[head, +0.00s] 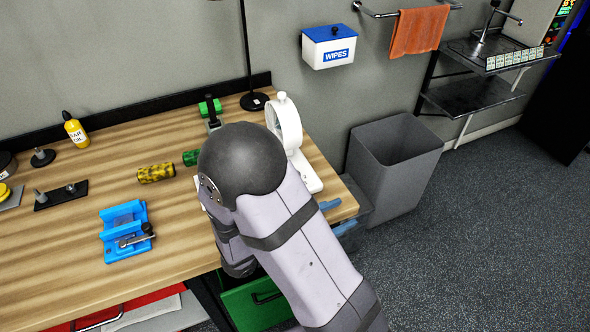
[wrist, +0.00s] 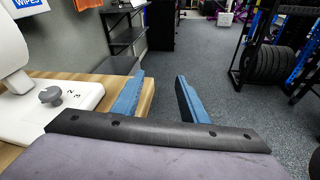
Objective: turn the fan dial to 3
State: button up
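The white fan (head: 290,128) stands near the right end of the wooden table in the head view, partly hidden behind my arm. In the wrist view its white base (wrist: 85,92) is at the left. A grey round dial (wrist: 51,95) sits on the base, with the printed numbers 2 and 3 to its right. I cannot tell which number the dial points at. My gripper (wrist: 160,77) has two blue fingers, wide apart with nothing between them. It is to the right of the fan base and apart from the dial. The fingers also show in the head view (head: 348,212).
A blue clamp-like fixture (head: 124,230), a yellow speckled cylinder (head: 156,173) and a yellow bottle (head: 74,128) are on the table (head: 60,250). A grey bin (head: 393,165) stands beyond the table's right edge. The floor further right is clear.

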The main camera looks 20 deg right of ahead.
jog(key=w+a+n+t, duration=0.1)
jog(key=w+t, duration=0.1)
jog(key=w+a+n+t, duration=0.1)
jog(key=w+n+t, duration=0.1)
jog(key=w+a+r+n+t, duration=0.1)
jog(key=w+a+n+t, duration=0.1)
jog(key=shift+w, duration=0.25)
jog(key=w+a+n+t, duration=0.1)
jog(key=w+a+n+t+y, duration=0.1)
jog(key=a, duration=0.1)
jog(key=w+a+n+t+y, duration=0.1)
jog(key=w+a+n+t, duration=0.1)
jog(key=shift+f+p, duration=0.2)
jog(key=shift+p, duration=0.15)
jog(key=shift+p+x, duration=1)
jog(key=shift+x, duration=2.7)
jog(key=shift+f, duration=0.1)
jog(key=c, duration=1)
